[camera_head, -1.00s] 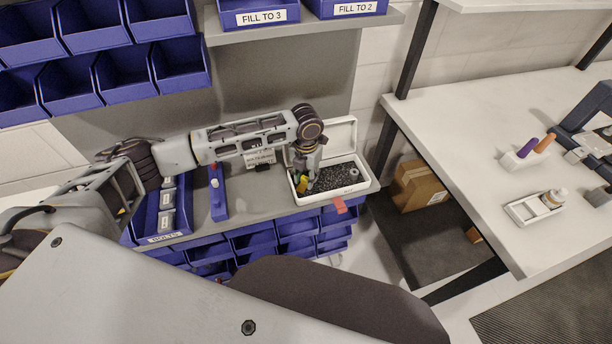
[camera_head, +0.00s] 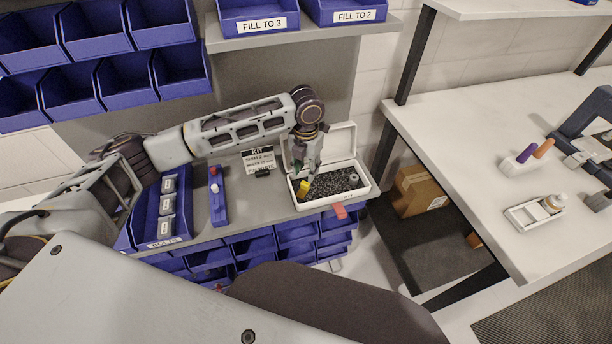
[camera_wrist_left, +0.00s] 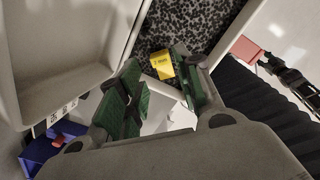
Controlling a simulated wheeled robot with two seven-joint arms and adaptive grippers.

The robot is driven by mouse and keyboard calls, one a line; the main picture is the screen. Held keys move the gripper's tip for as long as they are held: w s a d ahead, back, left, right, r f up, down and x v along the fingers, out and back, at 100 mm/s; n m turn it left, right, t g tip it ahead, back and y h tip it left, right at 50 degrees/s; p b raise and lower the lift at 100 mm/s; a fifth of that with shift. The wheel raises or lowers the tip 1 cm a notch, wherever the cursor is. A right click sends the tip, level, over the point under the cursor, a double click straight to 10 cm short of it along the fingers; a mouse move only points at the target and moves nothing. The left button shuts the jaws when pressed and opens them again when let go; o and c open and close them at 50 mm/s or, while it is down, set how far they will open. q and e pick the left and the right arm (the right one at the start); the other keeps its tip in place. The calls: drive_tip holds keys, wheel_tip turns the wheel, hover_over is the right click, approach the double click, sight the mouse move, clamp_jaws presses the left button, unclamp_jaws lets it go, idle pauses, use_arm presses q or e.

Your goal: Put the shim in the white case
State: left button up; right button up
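The white case (camera_head: 366,188) stands open on the grey bench, its lid raised at the back and speckled dark foam inside. The small yellow shim (camera_head: 303,189) is inside the case at its left end; in the left wrist view the shim (camera_wrist_left: 162,65) lies by the foam, beyond my fingers. My left gripper (camera_head: 307,172) is just above that end of the case. Its green-padded fingers are apart with nothing held between them, and the shim appears clear of them.
A KIT card (camera_head: 258,160) stands left of the case, near a blue fixture (camera_head: 217,195) and a blue bolts bin (camera_head: 166,243). A red tab (camera_head: 339,211) sits at the case's front. A shelf (camera_head: 300,34) with blue bins hangs above.

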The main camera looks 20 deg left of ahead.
sight(306, 183)
use_arm(q)
drive_tip(key=shift+r, duration=2.75)
use_arm(e)
drive_tip(key=shift+w, duration=0.25)
